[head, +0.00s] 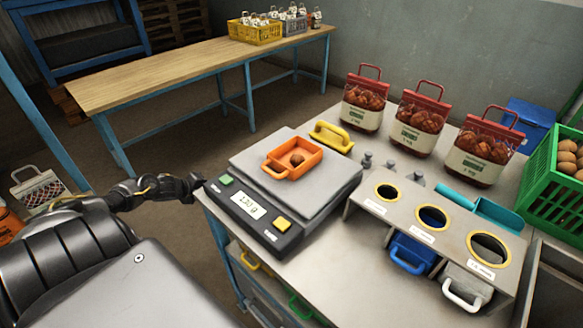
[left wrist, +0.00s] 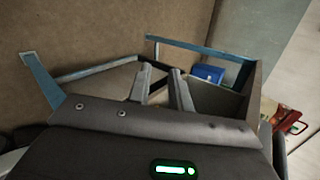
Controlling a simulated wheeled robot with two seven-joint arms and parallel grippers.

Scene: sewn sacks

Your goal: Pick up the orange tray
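The orange tray (head: 310,158) is a small open box with a handle at its front left. It sits on the grey plate of a digital scale (head: 332,190), with a brown lump (head: 297,160) inside. The scale's display reads about 120 g. My left arm reaches in from the left and ends beside the scale's left edge, apart from the tray. In the left wrist view my left gripper (left wrist: 160,74) shows two grey fingers with a gap and nothing between them. The tray is not visible there. My right gripper is in neither view.
Small metal weights (head: 391,170) and a stand with ringed holes (head: 400,207) are to the right. Filled red-topped bags (head: 364,103) line the back. A green crate (head: 548,190) stands far right. A wooden table (head: 170,75) is behind.

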